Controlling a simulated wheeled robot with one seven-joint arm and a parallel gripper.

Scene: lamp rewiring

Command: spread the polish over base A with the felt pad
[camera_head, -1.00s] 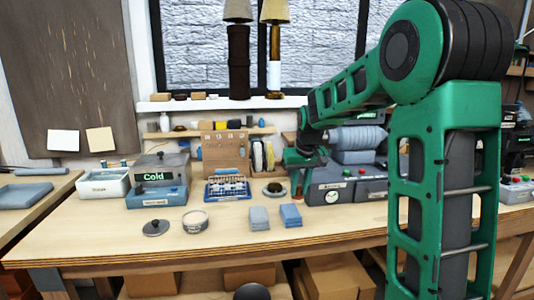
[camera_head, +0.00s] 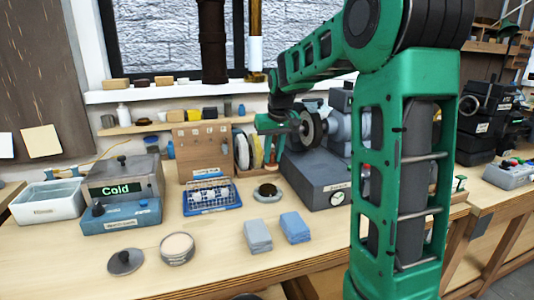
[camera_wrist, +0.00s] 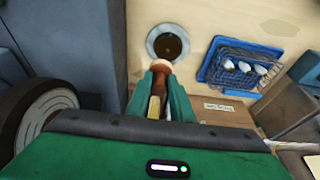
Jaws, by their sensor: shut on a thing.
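A small dark round base with a brassy centre sits on a pale round mat (camera_wrist: 151,47) on the bench; I take it as base A (camera_wrist: 168,42). It also shows in the head view (camera_head: 267,191). No letter is readable on it. My gripper (camera_wrist: 163,88) is shut on the handle of the felt pad (camera_wrist: 161,65), whose pinkish-brown end points toward the base. In the head view my gripper (camera_head: 272,148) is just above and behind the base, apart from it. An open round tin (camera_head: 177,247) with pale contents stands at the front left. Any polish on the base cannot be made out.
A blue wire basket (camera_head: 210,196) of bulbs stands left of the base. A grey buffing machine (camera_head: 318,180) is close on the right. Folded cloths (camera_head: 257,236) and a dark lid (camera_head: 125,261) lie in front. The front bench edge is clear.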

